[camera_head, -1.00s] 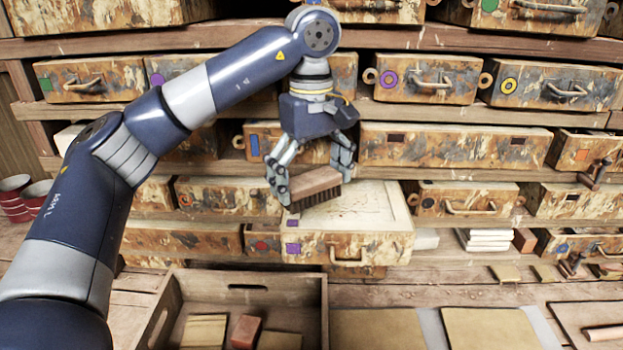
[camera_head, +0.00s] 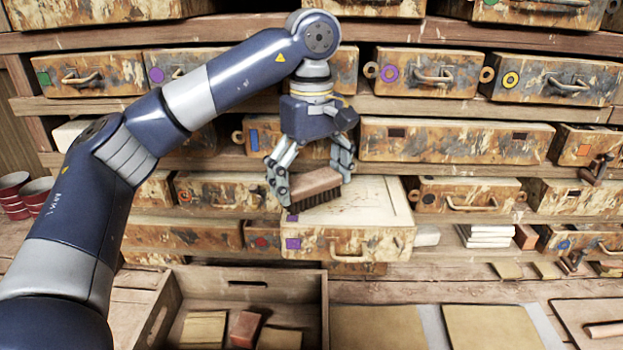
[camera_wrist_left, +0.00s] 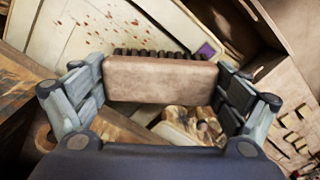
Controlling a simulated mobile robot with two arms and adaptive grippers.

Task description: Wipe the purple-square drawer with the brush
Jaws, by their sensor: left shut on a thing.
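My left gripper (camera_head: 308,187) is shut on the brush (camera_head: 317,182), a brown wooden block with dark bristles facing down. The purple-square drawer (camera_head: 375,205) is pulled out, with a pale top and a purple square on its worn front and another at the top's left edge. The brush is over the left part of this top; I cannot tell whether its bristles touch it. In the left wrist view the brush (camera_wrist_left: 160,80) spans both fingers, and the drawer's top (camera_wrist_left: 95,35) shows red-brown specks. My right gripper is not in view.
Closed drawers surround the open one, including a purple-ring drawer (camera_head: 425,72) above right. A wooden crate (camera_head: 315,300) with several blocks stands below on the bench. White blocks (camera_head: 488,236) lie to the right. Red cans (camera_head: 14,195) stand far left.

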